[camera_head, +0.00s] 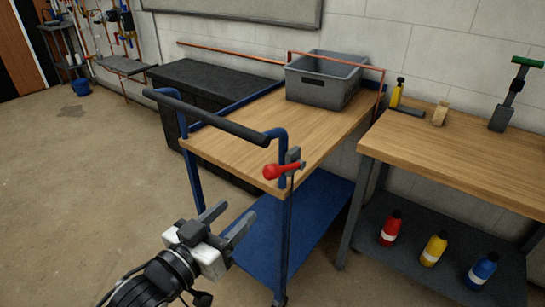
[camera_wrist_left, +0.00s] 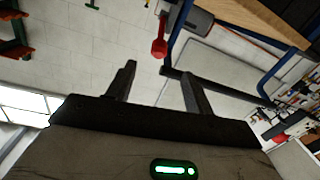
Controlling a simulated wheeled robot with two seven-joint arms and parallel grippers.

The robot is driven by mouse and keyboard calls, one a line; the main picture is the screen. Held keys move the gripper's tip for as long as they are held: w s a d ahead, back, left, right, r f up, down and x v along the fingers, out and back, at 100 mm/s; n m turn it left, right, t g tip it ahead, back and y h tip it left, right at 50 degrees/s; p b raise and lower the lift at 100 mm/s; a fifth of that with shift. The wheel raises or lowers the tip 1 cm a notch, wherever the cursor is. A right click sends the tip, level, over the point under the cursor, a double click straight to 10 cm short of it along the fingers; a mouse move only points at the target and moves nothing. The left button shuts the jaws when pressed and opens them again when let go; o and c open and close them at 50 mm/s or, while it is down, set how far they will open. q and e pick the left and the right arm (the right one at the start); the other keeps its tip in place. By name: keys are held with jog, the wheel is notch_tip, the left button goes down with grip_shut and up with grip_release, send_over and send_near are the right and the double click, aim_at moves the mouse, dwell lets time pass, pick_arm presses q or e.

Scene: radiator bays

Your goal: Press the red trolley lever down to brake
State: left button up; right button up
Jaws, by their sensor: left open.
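The red lever (camera_head: 280,170) is on the near corner of the blue trolley (camera_head: 192,176), on a dark bracket by the frame post. It sticks out about level to the left, with a rounded red knob. In the left wrist view the red lever (camera_wrist_left: 159,46) shows above and between the fingers. My left gripper (camera_head: 229,217) is open and empty, below and to the left of the lever and apart from it. Its fingers also show in the left wrist view (camera_wrist_left: 158,85). My right gripper is in neither view.
A grey crate (camera_head: 325,88) stands on the trolley's wooden top. The trolley's dark handle bar (camera_head: 205,115) is left of the lever. A workbench (camera_head: 450,150) stands at right, with several bottles on its lower shelf (camera_head: 400,262).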

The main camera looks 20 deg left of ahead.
aim_at(277, 168)
pick_arm(q)
jog(key=x, duration=1)
jog(key=p+x, duration=0.1)
jog(key=x, duration=0.5)
jog(key=shift+a+r, duration=0.1)
jog(key=shift+r, duration=0.3)
grip_shut()
jog(key=shift+f, duration=0.1)
